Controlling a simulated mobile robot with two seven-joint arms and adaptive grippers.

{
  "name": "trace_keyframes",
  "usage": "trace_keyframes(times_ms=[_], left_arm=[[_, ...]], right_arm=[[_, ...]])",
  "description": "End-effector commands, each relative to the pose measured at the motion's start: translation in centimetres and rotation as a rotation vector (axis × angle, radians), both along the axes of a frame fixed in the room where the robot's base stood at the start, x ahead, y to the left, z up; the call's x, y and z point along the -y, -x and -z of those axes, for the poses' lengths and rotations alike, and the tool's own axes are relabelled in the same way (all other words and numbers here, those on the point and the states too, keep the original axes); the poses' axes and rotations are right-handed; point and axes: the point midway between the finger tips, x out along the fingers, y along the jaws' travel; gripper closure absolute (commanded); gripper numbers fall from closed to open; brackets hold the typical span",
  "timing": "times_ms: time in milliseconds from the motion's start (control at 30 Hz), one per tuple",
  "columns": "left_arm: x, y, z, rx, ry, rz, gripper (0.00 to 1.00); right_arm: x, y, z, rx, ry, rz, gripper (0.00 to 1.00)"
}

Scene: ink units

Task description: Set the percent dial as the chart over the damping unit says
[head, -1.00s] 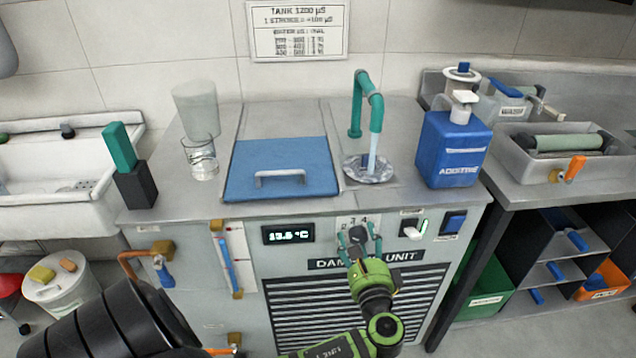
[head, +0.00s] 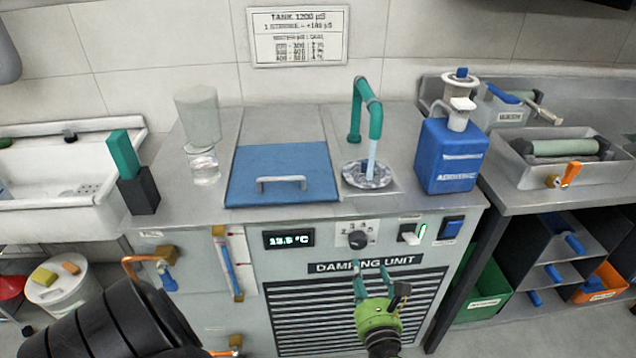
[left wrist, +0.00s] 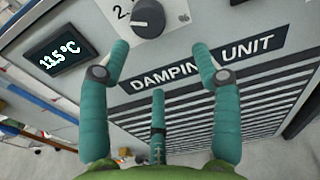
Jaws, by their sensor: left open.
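The percent dial (head: 357,240) is a dark round knob with a white pointer mark on a pale scale plate, on the front of the damping unit (head: 290,263). It also shows at the top of the left wrist view (left wrist: 149,17), where a "2" and a "%" are readable beside it. The chart (head: 298,36) hangs on the wall above the unit; its heading reads tank 1200 µS, and its lower rows are too small to read surely. My left gripper (head: 372,272) is open and empty, below the dial and apart from it; its teal fingers (left wrist: 158,62) show in the wrist view. My right gripper is not in view.
A temperature display (head: 288,239) sits left of the dial, and a white switch (head: 410,233) and blue switch (head: 451,228) sit right. On top are a blue lid (head: 281,165), a teal tap (head: 372,110) and a blue additive bottle (head: 451,155).

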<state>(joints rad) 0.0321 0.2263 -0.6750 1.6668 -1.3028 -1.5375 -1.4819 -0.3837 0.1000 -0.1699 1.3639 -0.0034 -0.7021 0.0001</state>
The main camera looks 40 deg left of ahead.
Motion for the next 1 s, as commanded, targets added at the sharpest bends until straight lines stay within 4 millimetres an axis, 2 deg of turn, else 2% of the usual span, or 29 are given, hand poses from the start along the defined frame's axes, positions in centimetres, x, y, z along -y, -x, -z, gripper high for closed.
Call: trace_keyframes(times_ms=[33,267,467,767,1000], left_arm=[[0.0,0.0,0.6,-0.017,0.031,0.01,0.36],[-0.3,0.3,5.3,-0.074,0.197,0.033,0.36],[-0.6,1.4,9.2,-0.114,0.35,0.023,0.36],[-0.7,4.3,14.5,-0.155,0.588,-0.038,0.36],[-0.5,7.5,18.1,-0.168,0.78,-0.125,0.36]], right_arm=[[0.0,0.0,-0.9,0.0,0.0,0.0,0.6],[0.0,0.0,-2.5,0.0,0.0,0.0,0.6],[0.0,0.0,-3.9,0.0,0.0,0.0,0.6],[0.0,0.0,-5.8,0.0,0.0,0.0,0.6],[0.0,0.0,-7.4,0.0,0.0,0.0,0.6]])
